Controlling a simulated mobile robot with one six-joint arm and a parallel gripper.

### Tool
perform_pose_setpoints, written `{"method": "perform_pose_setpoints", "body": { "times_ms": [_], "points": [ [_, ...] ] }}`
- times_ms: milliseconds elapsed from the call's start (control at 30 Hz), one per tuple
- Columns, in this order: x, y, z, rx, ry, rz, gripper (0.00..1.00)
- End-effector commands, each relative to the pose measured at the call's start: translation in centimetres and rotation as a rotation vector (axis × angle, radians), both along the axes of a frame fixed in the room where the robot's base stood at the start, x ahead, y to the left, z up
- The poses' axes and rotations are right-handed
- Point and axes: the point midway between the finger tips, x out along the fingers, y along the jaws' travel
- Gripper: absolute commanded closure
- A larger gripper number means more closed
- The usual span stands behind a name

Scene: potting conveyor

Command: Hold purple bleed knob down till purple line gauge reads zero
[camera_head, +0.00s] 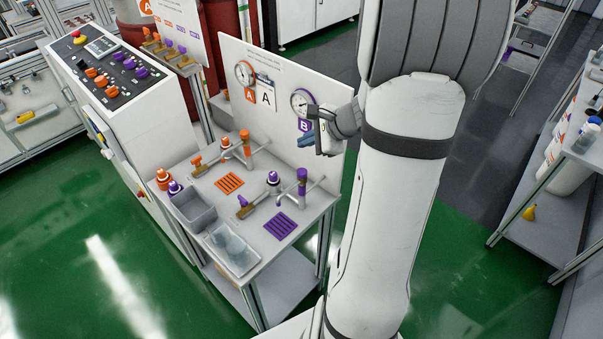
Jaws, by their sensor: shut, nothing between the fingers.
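The purple-ringed gauge (298,101) is on the white back panel above a purple B label (304,126). Its needle is too small to read surely. My gripper (312,113) is shut and empty, in front of the panel at the gauge's lower right edge, and hides part of it. Below on the bench, the purple line has a round purple-topped knob (273,178), a purple handle on a brass valve (243,203) and a purple-capped upright pipe (302,182). I cannot tell for certain which is the bleed knob. My gripper is above and apart from all of them.
The orange line (225,149) with its orange-ringed gauge (244,73) stands to the left. A grey bin (193,210) and a clear tray (233,248) sit at the bench's front left. A control console (124,91) stands left of the bench. Green floor in front is clear.

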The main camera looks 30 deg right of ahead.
Motion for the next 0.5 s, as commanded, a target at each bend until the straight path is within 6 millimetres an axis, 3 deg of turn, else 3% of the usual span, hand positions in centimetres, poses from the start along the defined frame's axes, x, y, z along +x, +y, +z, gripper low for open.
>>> {"method": "perform_pose_setpoints", "body": {
  "times_ms": [400,500],
  "points": [
    [0.0,0.0,-6.4,-0.001,0.000,-0.001,1.00],
    [0.0,0.0,-7.2,-0.001,0.000,-0.001,1.00]
  ]
}}
